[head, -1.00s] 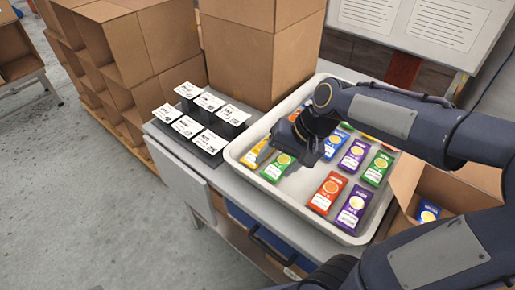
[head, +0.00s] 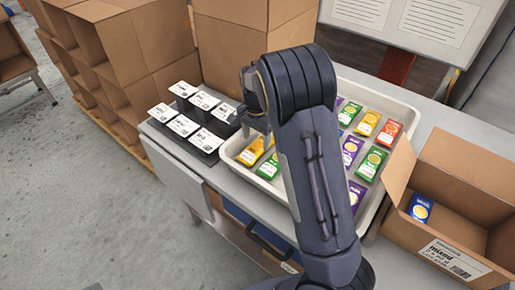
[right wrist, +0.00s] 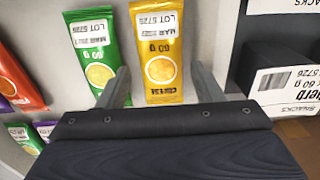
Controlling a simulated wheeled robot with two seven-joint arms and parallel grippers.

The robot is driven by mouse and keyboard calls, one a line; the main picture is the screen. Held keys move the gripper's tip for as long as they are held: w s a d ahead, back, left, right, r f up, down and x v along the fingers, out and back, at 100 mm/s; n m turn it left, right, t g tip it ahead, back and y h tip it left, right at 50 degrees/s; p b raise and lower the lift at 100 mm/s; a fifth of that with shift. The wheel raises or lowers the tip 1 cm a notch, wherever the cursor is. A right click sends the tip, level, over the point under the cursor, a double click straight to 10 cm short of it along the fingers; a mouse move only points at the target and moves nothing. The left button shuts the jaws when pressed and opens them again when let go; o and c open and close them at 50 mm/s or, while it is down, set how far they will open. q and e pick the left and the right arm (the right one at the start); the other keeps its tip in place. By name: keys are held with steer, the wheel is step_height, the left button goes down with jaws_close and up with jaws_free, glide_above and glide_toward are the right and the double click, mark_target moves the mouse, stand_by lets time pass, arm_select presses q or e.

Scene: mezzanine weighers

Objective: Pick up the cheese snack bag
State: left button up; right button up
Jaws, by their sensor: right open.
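A yellow snack bag (head: 252,152), which I take for the cheese one, lies in the left corner of the white tray (head: 400,104). It also shows in the right wrist view (right wrist: 158,48), label towards the top; its flavour print is too small to read surely. My right gripper (head: 257,136) is open and empty over that corner. In the right wrist view its fingers (right wrist: 163,82) stand on either side of the yellow bag, the left one close to a green bag (right wrist: 95,52). I cannot tell the height left above the bag. My left gripper is not in view.
Orange-yellow (head: 368,122), red (head: 389,133), purple (head: 351,150) and green bags lie further right in the tray. Black bins with white labels (head: 183,125) stand just left of it. An open cardboard box (head: 455,232) holds a blue bag (head: 420,208). My arm hides the tray's middle.

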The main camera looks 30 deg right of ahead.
mark_target(256, 147)
step_height(256, 147, down, 5)
steer(key=shift+a+r, duration=0.1)
steer(key=shift+r, duration=0.05)
steer(key=c, duration=0.6)
steer(key=shift+c, duration=0.2)
steer(key=shift+r, duration=0.15)
